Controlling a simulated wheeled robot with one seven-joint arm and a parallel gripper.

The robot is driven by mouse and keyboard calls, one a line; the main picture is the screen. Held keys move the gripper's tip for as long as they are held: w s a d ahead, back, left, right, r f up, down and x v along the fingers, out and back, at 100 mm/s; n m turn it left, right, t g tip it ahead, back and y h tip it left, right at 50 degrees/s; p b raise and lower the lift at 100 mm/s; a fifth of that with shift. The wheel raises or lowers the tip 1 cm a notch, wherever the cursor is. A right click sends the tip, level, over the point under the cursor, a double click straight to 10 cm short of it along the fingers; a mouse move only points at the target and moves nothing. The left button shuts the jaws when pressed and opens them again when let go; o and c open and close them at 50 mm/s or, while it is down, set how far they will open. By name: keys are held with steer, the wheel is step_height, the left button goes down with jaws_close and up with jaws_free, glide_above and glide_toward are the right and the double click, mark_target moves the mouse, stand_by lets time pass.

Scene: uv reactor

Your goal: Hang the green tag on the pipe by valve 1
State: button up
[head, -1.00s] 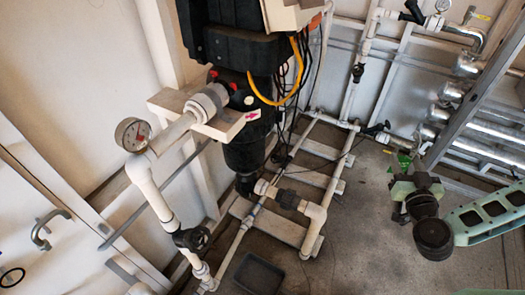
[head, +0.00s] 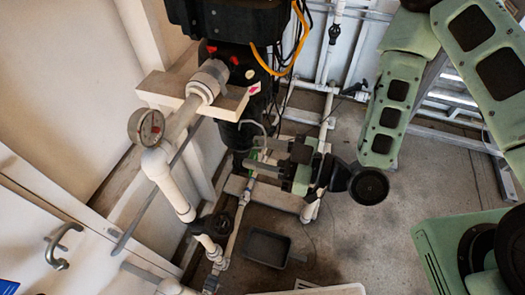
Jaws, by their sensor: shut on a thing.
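My gripper (head: 254,154) reaches in from the right, its fingers pointing left in front of the black reactor housing. It is shut on the green tag, of which only a small bit of green (head: 253,153) shows by the fingertips. A thin grey hook shape (head: 254,123) stands just above the fingers; I cannot tell if it belongs to the tag. A white pipe (head: 168,180) runs down from the pressure gauge (head: 146,127) to a valve with a black handwheel (head: 213,225). No valve number is readable. The gripper is up and right of this handwheel, apart from it.
The black reactor housing (head: 228,28) and its white bracket (head: 165,86) stand behind and left of my gripper. A dark tray (head: 267,247) lies on the floor below. Open concrete floor (head: 350,235) lies to the right.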

steer(key=shift+b+x, duration=1.35)
steer(key=shift+b, duration=0.7)
steer(key=f+b+x, duration=0.2)
steer(key=x, duration=1.1)
steer(key=shift+a+f, duration=0.2)
steer(key=shift+f, duration=0.15)
steer(key=shift+s, duration=0.1)
steer(key=o, duration=1)
steer(key=shift+o, duration=0.2)
